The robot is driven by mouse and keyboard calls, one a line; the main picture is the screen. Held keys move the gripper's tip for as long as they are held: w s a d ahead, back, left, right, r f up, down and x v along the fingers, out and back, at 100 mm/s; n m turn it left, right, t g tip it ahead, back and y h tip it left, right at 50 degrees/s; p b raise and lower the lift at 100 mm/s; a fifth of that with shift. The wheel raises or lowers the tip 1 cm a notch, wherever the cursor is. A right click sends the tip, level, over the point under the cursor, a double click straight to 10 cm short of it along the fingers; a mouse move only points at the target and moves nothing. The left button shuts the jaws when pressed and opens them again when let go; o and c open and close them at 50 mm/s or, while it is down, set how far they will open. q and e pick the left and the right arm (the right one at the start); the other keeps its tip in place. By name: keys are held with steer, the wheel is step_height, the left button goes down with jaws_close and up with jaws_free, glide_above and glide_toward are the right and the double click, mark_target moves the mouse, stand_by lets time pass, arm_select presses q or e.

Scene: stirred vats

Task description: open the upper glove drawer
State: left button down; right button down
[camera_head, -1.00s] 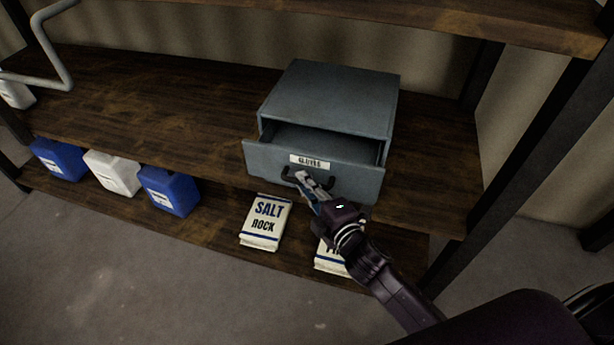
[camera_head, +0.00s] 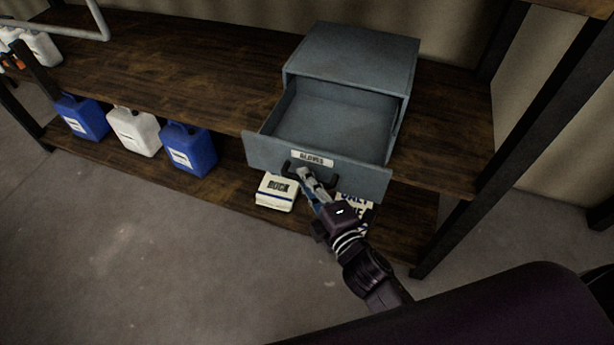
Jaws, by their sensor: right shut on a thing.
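The grey-blue metal cabinet (camera_head: 352,55) stands on the wooden shelf. Its drawer (camera_head: 268,153), labelled GLOVES, is pulled well out, and the inside that shows looks empty. The drawer's dark handle (camera_head: 290,168) is on the front below the label. My right gripper (camera_head: 307,176) is shut on the handle, and its fingers hide part of it. My left gripper is not in view.
The cabinet stands on the upper wooden board (camera_head: 190,75). On the lower board are blue jugs (camera_head: 190,150), a white jug (camera_head: 135,130) and a bag (camera_head: 277,190), with another bag partly behind my arm. Black shelf post (camera_head: 470,190) at right. Open floor in front.

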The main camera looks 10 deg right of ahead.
steer(key=c, duration=2)
jaws_free()
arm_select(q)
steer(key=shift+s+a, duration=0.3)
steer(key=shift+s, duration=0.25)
arm_select(e)
steer(key=v, duration=1.2)
